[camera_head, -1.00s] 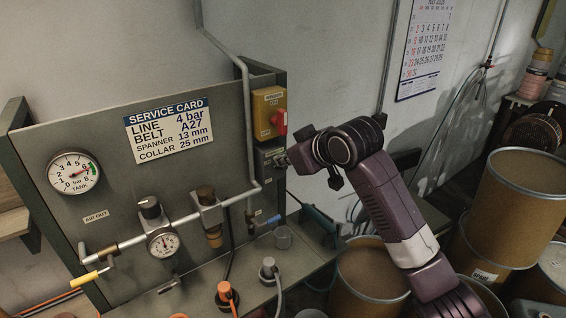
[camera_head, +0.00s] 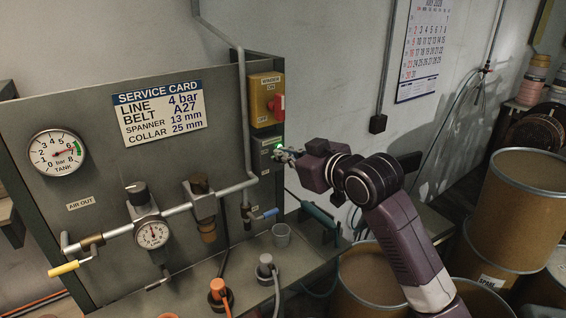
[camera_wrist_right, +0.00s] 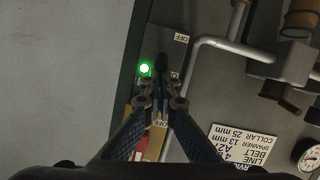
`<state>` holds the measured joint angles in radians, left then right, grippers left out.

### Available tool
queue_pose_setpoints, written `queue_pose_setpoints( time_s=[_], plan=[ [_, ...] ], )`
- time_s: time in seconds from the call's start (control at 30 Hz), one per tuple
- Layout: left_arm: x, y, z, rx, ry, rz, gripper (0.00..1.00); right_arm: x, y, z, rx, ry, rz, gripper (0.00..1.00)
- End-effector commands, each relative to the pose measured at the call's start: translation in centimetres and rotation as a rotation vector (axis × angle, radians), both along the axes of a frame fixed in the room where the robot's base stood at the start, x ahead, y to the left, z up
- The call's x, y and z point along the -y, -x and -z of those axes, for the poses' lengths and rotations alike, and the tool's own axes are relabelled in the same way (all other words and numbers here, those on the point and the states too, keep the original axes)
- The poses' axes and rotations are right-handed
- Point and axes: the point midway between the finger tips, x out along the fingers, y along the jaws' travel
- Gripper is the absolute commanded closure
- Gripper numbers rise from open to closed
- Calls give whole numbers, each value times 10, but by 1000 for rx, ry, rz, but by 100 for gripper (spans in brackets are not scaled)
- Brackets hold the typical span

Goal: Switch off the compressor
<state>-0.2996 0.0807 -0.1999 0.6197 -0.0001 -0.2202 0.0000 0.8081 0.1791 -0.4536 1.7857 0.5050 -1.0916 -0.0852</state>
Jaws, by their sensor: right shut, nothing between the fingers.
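A small grey switch plate (camera_head: 268,145) sits on the panel's right edge, below the yellow box; its label is too small to read. A green lamp (camera_head: 279,147) is lit there and also glows in the right wrist view (camera_wrist_right: 145,69). My left gripper is out of view.
A grey pipe (camera_head: 246,120) runs left of the plate. A pressure gauge (camera_head: 57,153), a service card (camera_head: 160,112) and a blue-handled valve (camera_head: 266,214) are on the panel. Drums (camera_head: 520,205) stand right.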

Motion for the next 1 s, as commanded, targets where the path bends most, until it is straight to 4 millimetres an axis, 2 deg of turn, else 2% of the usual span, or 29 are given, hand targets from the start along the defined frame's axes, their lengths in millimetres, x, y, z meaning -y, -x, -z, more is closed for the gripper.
queue_pose_setpoints(
  time_s=[0.03,0.13,0.23,0.53,0.73,1.0],
  plan=[
    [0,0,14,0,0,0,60,2,1,13,27,-21,2,100],
    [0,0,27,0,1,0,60,4,3,15,50,-32,1,100],
    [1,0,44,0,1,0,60,5,6,26,57,-42,1,100],
    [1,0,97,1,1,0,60,7,10,45,274,-202,0,100],
    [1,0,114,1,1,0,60,7,10,49,381,-279,0,100],
    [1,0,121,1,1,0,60,7,9,51,379,-274,0,100]
  ],
)
